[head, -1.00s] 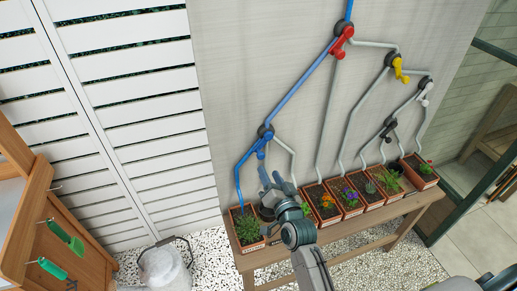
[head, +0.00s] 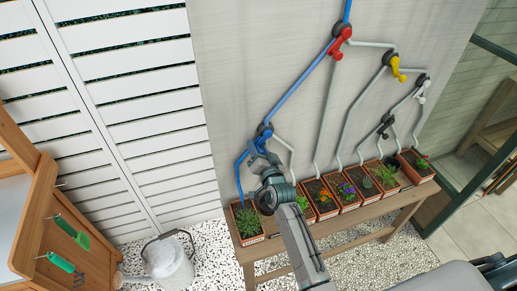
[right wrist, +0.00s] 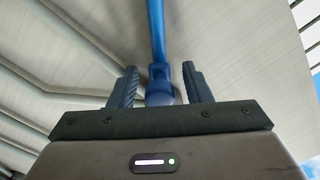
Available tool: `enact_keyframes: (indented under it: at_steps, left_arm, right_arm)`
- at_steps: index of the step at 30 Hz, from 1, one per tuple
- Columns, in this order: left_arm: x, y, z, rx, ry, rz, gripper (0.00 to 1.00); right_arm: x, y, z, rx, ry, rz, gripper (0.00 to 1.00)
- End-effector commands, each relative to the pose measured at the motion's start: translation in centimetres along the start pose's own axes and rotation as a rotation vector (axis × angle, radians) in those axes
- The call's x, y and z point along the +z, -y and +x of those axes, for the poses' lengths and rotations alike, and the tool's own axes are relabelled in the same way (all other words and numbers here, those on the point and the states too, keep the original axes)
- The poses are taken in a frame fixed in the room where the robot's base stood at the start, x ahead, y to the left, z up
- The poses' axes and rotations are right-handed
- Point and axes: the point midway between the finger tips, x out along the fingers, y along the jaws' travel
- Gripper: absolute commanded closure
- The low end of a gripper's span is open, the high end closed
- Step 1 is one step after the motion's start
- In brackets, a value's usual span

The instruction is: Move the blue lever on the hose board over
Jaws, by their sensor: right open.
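The blue lever (head: 262,141) sits at its dark round hub on the hose board (head: 235,70), above the leftmost planters. My right gripper (head: 260,157) is at the lever from below, its fingers partly blocking the view of it. In the right wrist view the blue lever (right wrist: 159,88) shows between the two open fingers (right wrist: 160,80); I see a gap on either side of it. Blue pipe (head: 300,87) runs from the top past the red lever (head: 340,42) to the blue one, then down at left to the first planter. My left gripper is not in view.
A yellow lever (head: 398,70) and a white lever (head: 420,97) sit to the right. Several planters (head: 327,212) stand on a wooden bench (head: 385,217) below.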

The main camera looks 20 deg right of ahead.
Motion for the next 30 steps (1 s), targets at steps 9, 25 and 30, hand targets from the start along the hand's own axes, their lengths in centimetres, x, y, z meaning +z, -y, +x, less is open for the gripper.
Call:
enact_keyframes:
  at_steps: [9,25,30]
  left_arm:
    - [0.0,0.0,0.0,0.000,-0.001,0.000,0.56]
    - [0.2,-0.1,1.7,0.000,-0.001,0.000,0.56]
    - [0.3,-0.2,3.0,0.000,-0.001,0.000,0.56]
  right_arm:
    - [0.0,0.0,0.0,0.000,0.000,0.000,1.00]
    - [0.2,-1.0,0.0,0.000,0.001,-0.132,1.00]
    - [0.1,-1.8,-0.1,0.000,0.000,-0.262,1.00]
